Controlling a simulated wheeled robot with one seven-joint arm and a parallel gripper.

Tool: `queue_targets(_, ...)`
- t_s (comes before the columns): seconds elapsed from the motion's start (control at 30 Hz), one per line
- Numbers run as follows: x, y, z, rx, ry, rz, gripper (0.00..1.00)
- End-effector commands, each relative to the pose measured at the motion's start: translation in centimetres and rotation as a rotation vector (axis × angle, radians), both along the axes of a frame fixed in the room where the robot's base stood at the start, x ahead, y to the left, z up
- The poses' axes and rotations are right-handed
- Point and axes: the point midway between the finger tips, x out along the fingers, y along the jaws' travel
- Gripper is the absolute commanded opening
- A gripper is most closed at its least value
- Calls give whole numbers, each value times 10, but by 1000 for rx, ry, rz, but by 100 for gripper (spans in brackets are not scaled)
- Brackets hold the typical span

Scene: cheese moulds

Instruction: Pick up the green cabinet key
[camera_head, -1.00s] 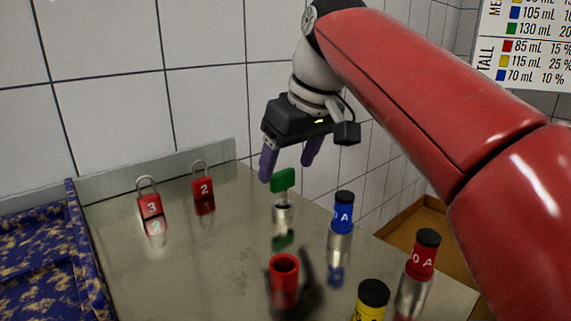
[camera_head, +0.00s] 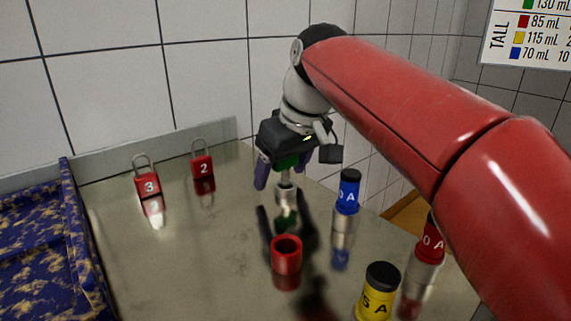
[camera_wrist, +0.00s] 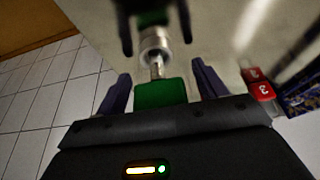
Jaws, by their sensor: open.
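The green cabinet key (camera_head: 287,161) stands upright with its green head on top and its metal shaft in a small metal holder (camera_head: 284,194) on the steel table. My gripper (camera_head: 282,177) is open around the green head, one purple finger on each side. In the wrist view the green head (camera_wrist: 160,93) lies between the two open fingers (camera_wrist: 161,92), with a visible gap on both sides. The metal shaft (camera_wrist: 157,68) runs from it into the holder. My gripper partly hides the key's head in the head view.
A red cup (camera_head: 287,255) stands in front of the key. Blue (camera_head: 349,192), red (camera_head: 432,243) and yellow-labelled (camera_head: 377,292) containers stand to the right. Red padlocks 3 (camera_head: 147,184) and 2 (camera_head: 202,165) stand at the back left. A blue speckled tray (camera_head: 70,210) is at left.

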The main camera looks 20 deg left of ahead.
Motion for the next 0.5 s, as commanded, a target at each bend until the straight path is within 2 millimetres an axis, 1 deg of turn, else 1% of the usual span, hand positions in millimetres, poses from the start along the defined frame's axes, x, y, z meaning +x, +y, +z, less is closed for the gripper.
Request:
queue_targets(0.03, 0, 0, 0, 0, 0, 0, 71)
queue_targets(0.07, 0, 0, 0, 0, 0, 0, 68)
queue_targets(0.4, 0, 0, 0, 0, 0, 0, 24)
queue_targets(0.5, 0, 0, 1, 0, 0, 0, 23)
